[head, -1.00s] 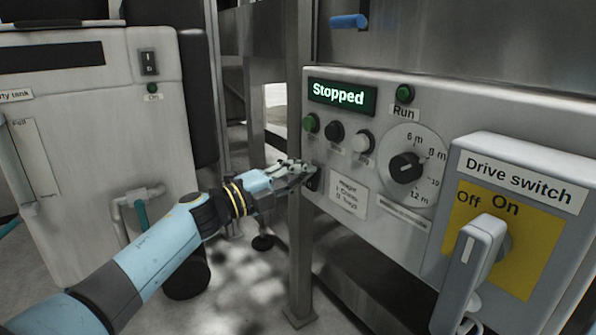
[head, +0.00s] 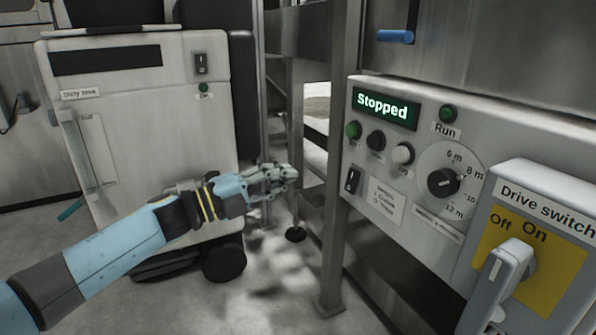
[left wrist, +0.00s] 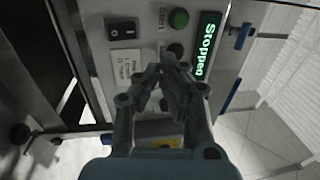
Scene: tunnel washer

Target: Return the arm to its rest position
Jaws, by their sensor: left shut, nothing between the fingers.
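My left gripper (head: 291,172) is shut and empty. In the head view it stands left of the washer's control panel (head: 450,125), clear of it, in front of the gap beside the metal post. In the left wrist view the shut fingers (left wrist: 172,65) point toward the panel. A black rocker switch (head: 352,181) sits at the panel's lower left and also shows in the left wrist view (left wrist: 122,32). The green display (head: 386,108) reads "Stopped". My right gripper is in neither view.
The drive switch box (head: 540,230) with its grey handle juts out at the lower right. A white wheeled tank cabinet (head: 150,120) stands behind my left arm. The steel post (head: 340,240) stands just right of the gripper. Open floor (head: 270,290) lies below.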

